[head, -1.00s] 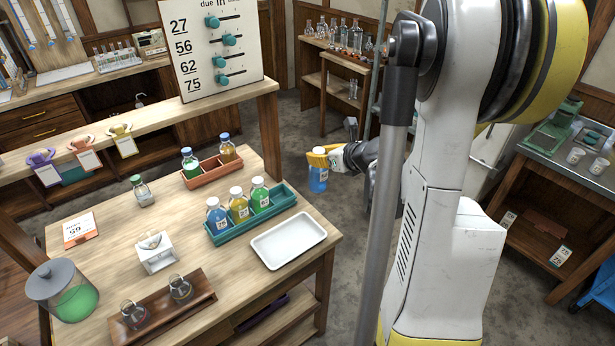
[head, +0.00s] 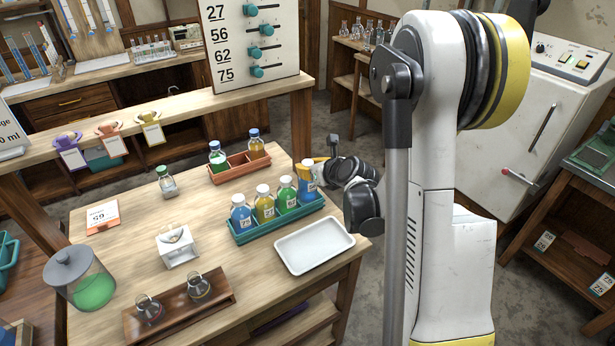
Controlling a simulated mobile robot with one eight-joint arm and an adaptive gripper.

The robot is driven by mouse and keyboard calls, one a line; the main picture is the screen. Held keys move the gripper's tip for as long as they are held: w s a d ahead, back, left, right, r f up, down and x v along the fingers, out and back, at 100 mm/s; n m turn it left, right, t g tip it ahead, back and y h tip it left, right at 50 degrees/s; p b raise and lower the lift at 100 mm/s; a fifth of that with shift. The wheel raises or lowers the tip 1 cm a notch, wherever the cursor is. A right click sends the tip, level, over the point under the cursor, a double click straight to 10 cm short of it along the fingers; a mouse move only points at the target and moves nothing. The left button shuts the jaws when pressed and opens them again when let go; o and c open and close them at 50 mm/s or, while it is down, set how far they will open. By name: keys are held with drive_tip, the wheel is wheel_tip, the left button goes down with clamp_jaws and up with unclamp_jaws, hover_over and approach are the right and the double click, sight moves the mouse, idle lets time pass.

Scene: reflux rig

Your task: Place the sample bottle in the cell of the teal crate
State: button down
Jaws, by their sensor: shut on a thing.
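My gripper (head: 316,166), with yellow fingers, is shut on a sample bottle (head: 308,182) with blue liquid and a white label. The bottle is upright at the right end of the teal crate (head: 275,229). Its base is partly hidden, and I cannot tell whether it is inside the end cell, above it or just behind it. The teal crate stands on the wooden table and holds a blue, a yellow and a green bottle (head: 286,193) with white caps, in a row to the left of the held bottle.
A white tray (head: 314,246) lies in front of the crate. An orange crate (head: 240,174) with a green and an amber bottle stands behind it. A clear bottle (head: 167,183), a white holder (head: 178,252), a wooden flask rack (head: 176,307) and a lidded jar (head: 92,290) stand to the left.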

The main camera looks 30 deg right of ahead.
drive_tip(key=shift+f+b, duration=0.4)
drive_tip(key=shift+f, duration=1.05)
drive_tip(key=shift+f, duration=0.1)
drive_tip(key=c, duration=1.2)
unclamp_jaws()
